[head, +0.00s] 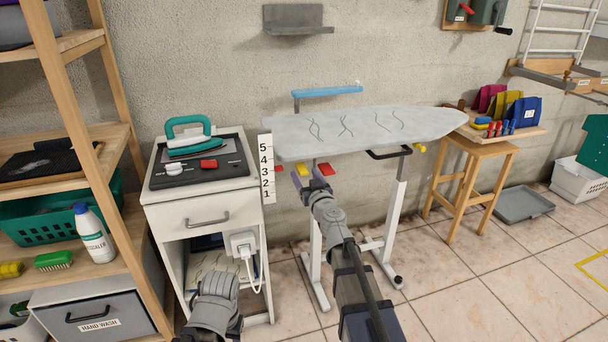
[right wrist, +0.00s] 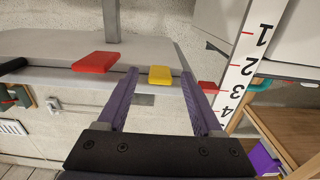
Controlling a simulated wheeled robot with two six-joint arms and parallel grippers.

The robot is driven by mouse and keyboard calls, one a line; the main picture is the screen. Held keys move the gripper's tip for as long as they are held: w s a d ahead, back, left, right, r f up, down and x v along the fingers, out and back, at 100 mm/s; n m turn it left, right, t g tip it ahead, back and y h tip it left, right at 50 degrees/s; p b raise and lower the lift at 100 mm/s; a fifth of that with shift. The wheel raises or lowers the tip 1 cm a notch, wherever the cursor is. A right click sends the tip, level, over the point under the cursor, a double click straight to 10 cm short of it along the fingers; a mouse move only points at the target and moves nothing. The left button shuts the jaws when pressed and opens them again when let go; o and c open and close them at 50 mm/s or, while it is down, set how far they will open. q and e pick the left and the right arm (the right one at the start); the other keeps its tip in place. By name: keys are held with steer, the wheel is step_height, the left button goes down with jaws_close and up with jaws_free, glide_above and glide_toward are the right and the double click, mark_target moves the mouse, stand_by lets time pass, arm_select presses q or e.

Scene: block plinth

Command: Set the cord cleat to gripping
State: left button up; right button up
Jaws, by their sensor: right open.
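Under the near edge of the ironing board (head: 360,130) are a yellow tab (head: 302,170) and a red tab (head: 326,169), with another red tab (head: 278,168) to their left. I cannot tell from the frames which part is the cord cleat. My right gripper (head: 308,175) is open and empty just below the board's edge. In the right wrist view its two purple fingers (right wrist: 159,80) stand on either side of the yellow tab (right wrist: 160,75), with red tabs (right wrist: 95,62) and (right wrist: 208,86) outside them. I cannot tell whether the fingers touch it.
A white cabinet (head: 205,220) with an iron (head: 188,136) on top stands left of the board. A numbered scale (head: 267,170) stands between them. A wooden shelf (head: 75,45) is at far left, and a wooden stool (head: 470,165) at right. The floor at front right is clear.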

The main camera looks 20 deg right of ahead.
steer(key=shift+w, duration=0.8)
steer(key=shift+c, duration=0.3)
jaws_close()
